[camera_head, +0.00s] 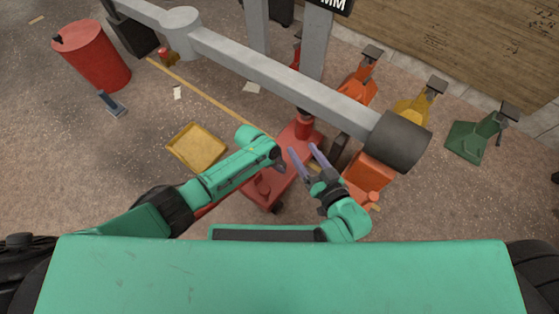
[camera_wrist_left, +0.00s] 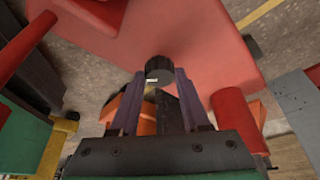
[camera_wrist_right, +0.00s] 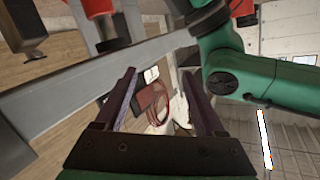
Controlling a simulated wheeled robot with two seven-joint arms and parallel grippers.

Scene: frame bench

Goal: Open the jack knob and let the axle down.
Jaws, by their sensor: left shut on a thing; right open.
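The red jack (camera_head: 262,187) stands on the floor under the grey axle (camera_head: 270,75), which ends in a dark hub (camera_head: 402,140). A red post (camera_head: 304,124) rises from the jack close below the axle; I cannot tell whether they touch. My left gripper (camera_head: 281,167) is at the jack, its fingers mostly hidden in the head view. In the left wrist view its fingers are shut on the black ribbed jack knob (camera_wrist_left: 159,69) beside the red body. My right gripper (camera_head: 301,153) is open and empty above the jack; its spread fingers show in the right wrist view (camera_wrist_right: 162,98).
Orange (camera_head: 359,87), yellow (camera_head: 415,106) and green (camera_head: 469,140) stands line the wall side. A yellow tray (camera_head: 197,148) and a red drum (camera_head: 93,55) stand at left. Floor between them is mostly clear.

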